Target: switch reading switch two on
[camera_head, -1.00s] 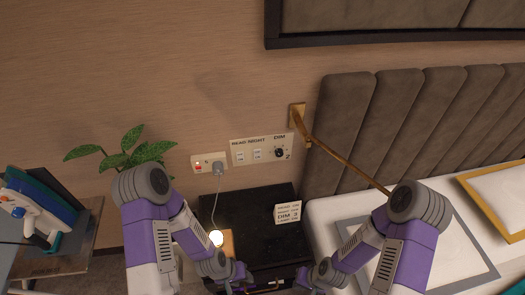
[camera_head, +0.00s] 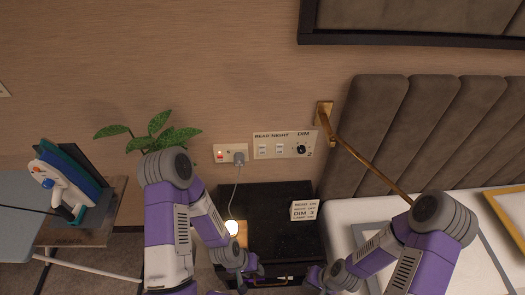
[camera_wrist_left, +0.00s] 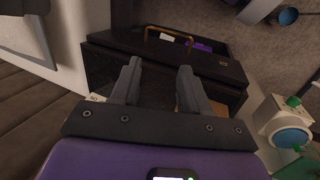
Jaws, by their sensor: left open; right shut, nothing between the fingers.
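A cream wall switch panel (camera_head: 286,145) shows in the head view, above the black bedside cabinet. It has two small white switches under the READ and NIGHT labels and a black dial (camera_head: 301,149) under DIM. The switch positions are too small to tell. My left gripper (camera_head: 256,272) is low in front of the cabinet, well below the panel. In the left wrist view its two fingers (camera_wrist_left: 160,84) are apart with nothing between them. My right gripper (camera_head: 318,281) is shut and empty, also low, to the right of the left one. Neither touches the panel.
A socket plate with a plug (camera_head: 240,158) is left of the panel. A lit bulb (camera_head: 231,227) and a card (camera_head: 304,210) are on the black cabinet (camera_head: 270,200). A plant (camera_head: 150,135) stands left. A brass lamp arm (camera_head: 375,163) reaches over the bed at the right.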

